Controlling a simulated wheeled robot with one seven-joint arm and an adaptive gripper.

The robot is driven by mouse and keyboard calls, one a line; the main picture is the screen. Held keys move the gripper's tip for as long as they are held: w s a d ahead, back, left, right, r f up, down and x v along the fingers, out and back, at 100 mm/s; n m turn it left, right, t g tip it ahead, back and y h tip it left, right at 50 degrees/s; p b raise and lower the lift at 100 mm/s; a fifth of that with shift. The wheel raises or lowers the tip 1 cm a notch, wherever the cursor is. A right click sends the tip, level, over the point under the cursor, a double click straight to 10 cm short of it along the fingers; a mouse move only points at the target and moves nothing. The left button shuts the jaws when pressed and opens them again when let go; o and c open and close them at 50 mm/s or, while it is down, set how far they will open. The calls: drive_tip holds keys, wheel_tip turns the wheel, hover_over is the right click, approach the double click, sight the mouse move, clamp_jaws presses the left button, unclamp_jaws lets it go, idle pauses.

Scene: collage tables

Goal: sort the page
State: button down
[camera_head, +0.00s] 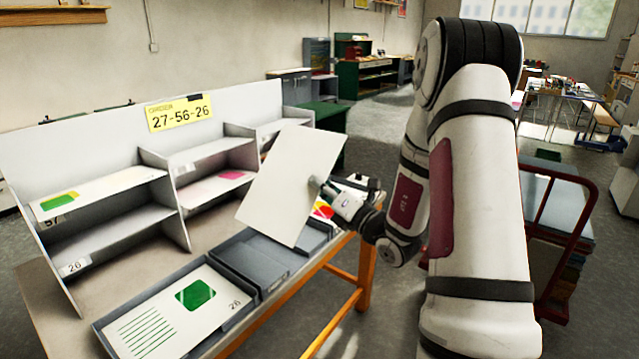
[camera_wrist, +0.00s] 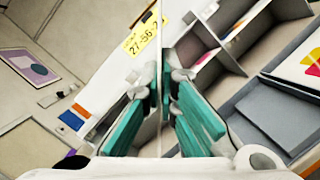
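My gripper (camera_head: 322,187) is shut on a white page (camera_head: 290,180), held tilted above the trays with its blank side facing the head camera. In the wrist view the page (camera_wrist: 160,60) is edge-on between the teal fingers (camera_wrist: 162,95); its other face is hidden. A white sorting rack (camera_head: 75,145) stands behind, with a yellow sign (camera_head: 178,112) reading 27-56-26. A lower middle shelf holds a page with a pink shape (camera_head: 232,175). The lower left shelf has a label (camera_head: 75,266) reading 26.
The front tray holds a page with a green shape (camera_head: 195,294), several green lines and 26. The grey tray behind it (camera_head: 245,262) looks empty. A red and yellow page (camera_head: 324,209) lies partly hidden behind my held page. A red-railed cart (camera_head: 560,230) stands right.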

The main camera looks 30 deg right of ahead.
drive_tip(key=shift+s+r+m+h+p, duration=0.1)
drive_tip(key=shift+r+m+h+p, duration=0.1)
drive_tip(key=shift+m+p, duration=0.35)
drive_tip(key=shift+s+r+m+h+p, duration=0.1)
drive_tip(key=shift+m+h+p, duration=0.1)
drive_tip(key=shift+m+p, duration=0.35)
drive_tip(key=shift+m+g+p, duration=0.4)
drive_tip(key=shift+m+p, duration=0.7)
drive_tip(key=shift+m, duration=0.1)
drive_tip(key=m+p, duration=0.3)
drive_tip(key=shift+m+g+h, duration=0.3)
drive_tip(key=shift+g+h, duration=0.1)
drive_tip(key=shift+w+f+m, duration=0.15)
drive_tip(key=shift+f+m, duration=0.1)
drive_tip(key=shift+m, duration=0.35)
